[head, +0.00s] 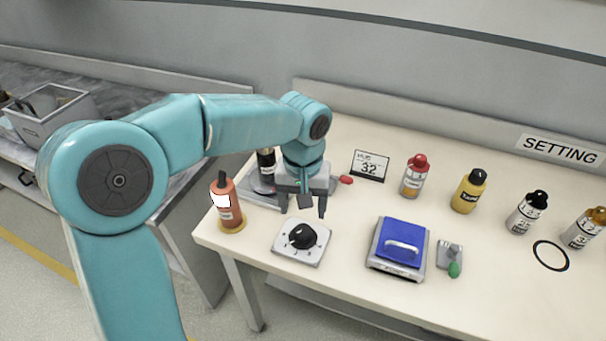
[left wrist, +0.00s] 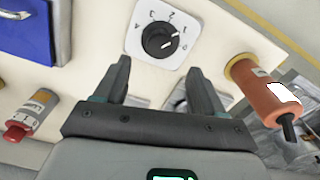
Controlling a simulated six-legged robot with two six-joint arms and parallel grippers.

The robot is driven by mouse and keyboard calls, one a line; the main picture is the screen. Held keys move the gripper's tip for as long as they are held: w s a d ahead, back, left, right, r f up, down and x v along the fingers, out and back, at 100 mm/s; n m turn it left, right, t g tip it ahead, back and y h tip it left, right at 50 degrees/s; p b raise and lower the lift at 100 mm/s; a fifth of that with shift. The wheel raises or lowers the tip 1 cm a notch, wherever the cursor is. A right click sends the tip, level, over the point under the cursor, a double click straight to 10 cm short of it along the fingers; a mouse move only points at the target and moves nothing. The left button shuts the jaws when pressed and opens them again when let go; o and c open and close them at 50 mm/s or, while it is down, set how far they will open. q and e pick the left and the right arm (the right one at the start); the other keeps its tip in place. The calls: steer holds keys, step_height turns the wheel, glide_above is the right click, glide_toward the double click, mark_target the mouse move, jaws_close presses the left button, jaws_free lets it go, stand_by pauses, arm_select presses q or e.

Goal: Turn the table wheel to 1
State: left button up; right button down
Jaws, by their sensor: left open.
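The table wheel is a black round knob (head: 302,236) on a white square plate (head: 286,253) near the table's front left edge. In the left wrist view the knob (left wrist: 160,41) has a white pointer line, slanted to the upper right, and small marks around it. The marks are too small to read surely; the pointer lies near the one that looks like 1. My left gripper (head: 312,208) is open and empty, just behind the knob in the head view. In the left wrist view its fingers (left wrist: 160,72) are apart from the knob. My right gripper is not in view.
An orange bottle (head: 227,205) stands left of the wheel. A blue-lidded box (head: 401,242) and a small green-tipped lever (head: 453,262) are to its right. A "32" sign (head: 370,167) and several bottles stand farther back. Bare table lies between the wheel and the blue-lidded box.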

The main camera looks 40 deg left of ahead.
arm_select(q)
step_height(320, 180, up, 9)
steer(key=p, duration=0.1)
steer(key=shift+f, duration=0.1)
stand_by(0.6)
